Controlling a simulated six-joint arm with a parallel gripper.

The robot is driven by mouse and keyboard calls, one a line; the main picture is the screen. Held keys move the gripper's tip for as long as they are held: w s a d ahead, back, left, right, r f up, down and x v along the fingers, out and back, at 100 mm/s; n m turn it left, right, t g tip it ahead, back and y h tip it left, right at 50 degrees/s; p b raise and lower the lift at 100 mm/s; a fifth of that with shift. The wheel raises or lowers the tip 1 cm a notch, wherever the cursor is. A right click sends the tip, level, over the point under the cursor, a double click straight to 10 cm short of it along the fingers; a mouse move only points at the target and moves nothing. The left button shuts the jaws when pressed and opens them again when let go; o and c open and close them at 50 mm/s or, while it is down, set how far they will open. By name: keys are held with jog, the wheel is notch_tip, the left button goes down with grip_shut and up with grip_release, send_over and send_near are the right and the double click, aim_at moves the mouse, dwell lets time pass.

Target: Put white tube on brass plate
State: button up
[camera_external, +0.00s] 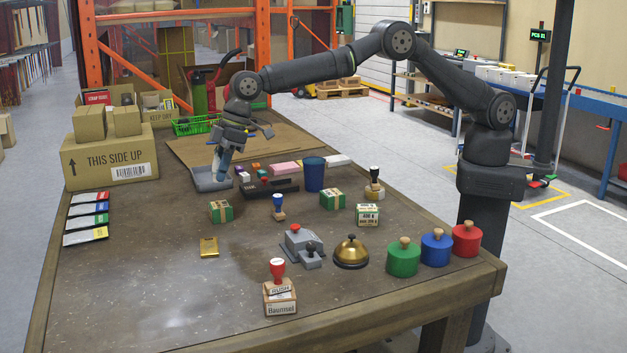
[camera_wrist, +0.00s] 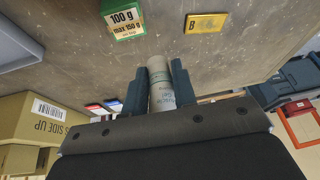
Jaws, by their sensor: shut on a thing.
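My gripper (camera_external: 221,168) is above the far part of the table, over a grey tray, in the external view. In the wrist view my gripper (camera_wrist: 159,70) is shut on the white tube (camera_wrist: 160,94), with a dark finger on each side of it. In the external view I cannot clearly make out the tube. The brass plate (camera_external: 209,247) lies flat and bare on the table, nearer the camera than the gripper. In the wrist view the plate (camera_wrist: 206,22) shows a letter B and is apart from the tube.
A green-and-tan box (camera_external: 220,211) stands between gripper and plate; a similar box (camera_wrist: 122,20) shows in the wrist view. A blue stamp (camera_external: 278,206) and grey device (camera_external: 302,242) stand right of the plate. A large carton (camera_external: 110,155) is at left. The table left of the plate is clear.

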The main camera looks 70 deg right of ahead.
aim_at(207, 246)
jog(key=s+a+f, duration=0.1)
jog(key=a+f, duration=0.1)
jog(key=a, duration=0.1)
jog(key=s+a+f, duration=0.1)
jog(key=a+f, duration=0.1)
jog(key=a, duration=0.2)
jog(key=s+a+f, duration=0.1)
jog(key=a+f, duration=0.2)
jog(key=a, duration=0.1)
jog(key=shift+s+a, duration=0.1)
jog(key=shift+s, duration=0.15)
jog(key=shift+f, duration=1.95)
jog(key=shift+f, duration=0.1)
jog(key=o, duration=0.5)
jog(key=shift+f, duration=0.1)
jog(key=o, duration=0.5)
jog(key=shift+c, duration=0.2)
jog(key=shift+r, duration=0.6)
jog(key=v, duration=1.1)
